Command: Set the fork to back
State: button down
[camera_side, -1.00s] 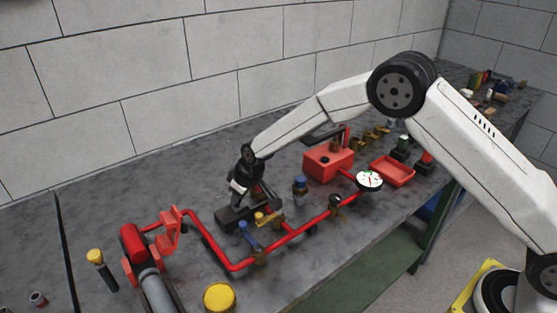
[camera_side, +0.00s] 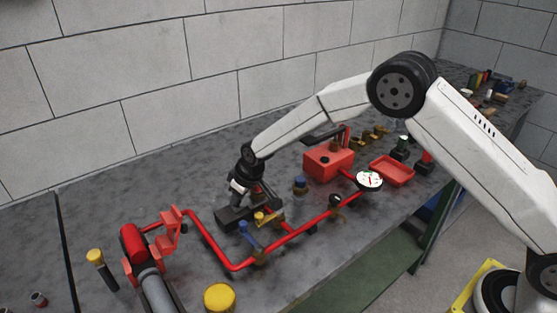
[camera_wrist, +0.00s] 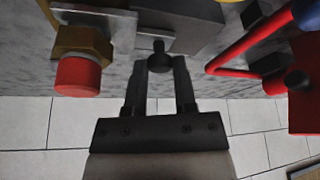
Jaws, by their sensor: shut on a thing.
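My gripper (camera_wrist: 160,66) is shut on a small dark knob (camera_wrist: 160,58) in the wrist view, with a finger on either side of it. The knob appears to be the fork's handle; it stands at the edge of a grey block (camera_wrist: 185,16). In the side view my gripper (camera_side: 241,197) points down at the dark block (camera_side: 233,217) on the bench, behind the red pipe. The fork itself and its setting cannot be made out, as my wrist and fingers cover that spot.
A red box (camera_side: 328,162) and red tray (camera_side: 393,171) stand to the right. The bench (camera_side: 120,205) behind is clear up to the wall.

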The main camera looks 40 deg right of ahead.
jog(key=shift+a, duration=0.1)
jog(key=shift+a, duration=2.3)
jog(key=shift+c, duration=2.1)
grip_release()
jog(key=shift+d+r, duration=0.1)
jog(key=shift+r, duration=0.05)
jog(key=v, duration=0.7)
jog(key=shift+s+r, duration=0.15)
jog(key=shift+r, duration=0.05)
